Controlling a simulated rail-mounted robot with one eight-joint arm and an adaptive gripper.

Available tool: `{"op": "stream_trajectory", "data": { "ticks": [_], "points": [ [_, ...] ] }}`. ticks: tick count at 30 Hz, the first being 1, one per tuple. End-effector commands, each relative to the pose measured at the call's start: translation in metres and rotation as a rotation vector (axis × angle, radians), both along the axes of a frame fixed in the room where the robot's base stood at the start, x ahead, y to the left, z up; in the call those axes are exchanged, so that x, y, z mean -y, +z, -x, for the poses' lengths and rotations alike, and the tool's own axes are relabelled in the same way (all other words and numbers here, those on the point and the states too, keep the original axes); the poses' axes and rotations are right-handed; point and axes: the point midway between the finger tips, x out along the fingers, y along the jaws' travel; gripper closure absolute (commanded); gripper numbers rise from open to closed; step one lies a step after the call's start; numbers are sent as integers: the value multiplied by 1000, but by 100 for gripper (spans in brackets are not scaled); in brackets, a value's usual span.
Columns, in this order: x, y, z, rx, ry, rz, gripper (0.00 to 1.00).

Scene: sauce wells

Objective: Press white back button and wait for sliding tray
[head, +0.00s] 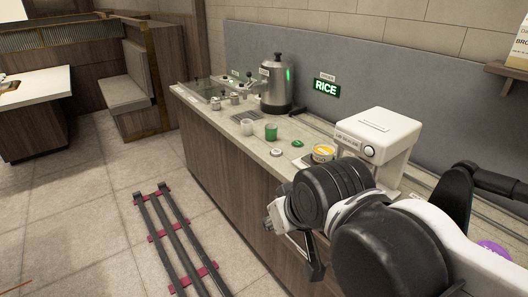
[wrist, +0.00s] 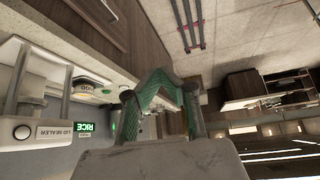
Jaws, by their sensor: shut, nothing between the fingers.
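The white lid sealer (head: 385,128) stands on the counter at the back wall. A round white button with a dark rim (head: 369,151) is on its front face. In the wrist view, which is turned over, the sealer (wrist: 50,131) and its button (wrist: 22,132) are at the left. A yellow-labelled bowl (head: 323,152) sits by the sealer's base; I cannot tell whether a tray is under it. My gripper (wrist: 160,80) is shut and empty, apart from the sealer and button. In the head view my arm hides part of the counter in front of the sealer.
A steel rice cooker (head: 277,85), a green RICE sign (head: 326,88), a green cup (head: 271,132), a white cup (head: 247,127) and a green lid (head: 298,143) are along the counter (head: 222,117). Floor rails (head: 177,240) run at the left, with open floor around them.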

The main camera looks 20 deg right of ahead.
Motion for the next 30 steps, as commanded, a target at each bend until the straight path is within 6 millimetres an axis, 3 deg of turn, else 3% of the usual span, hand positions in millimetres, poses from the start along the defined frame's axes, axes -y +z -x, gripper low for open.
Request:
{"op": "stream_trajectory", "data": {
  "ticks": [6, 11, 21, 30],
  "points": [
    [2, 4, -5, -3, -16, -4, 100],
    [11, 24, -30, -16, -104, -24, 100],
    [49, 70, -126, -36, -437, -92, 100],
    [87, 85, -219, -12, -744, -144, 100]
  ]
}}
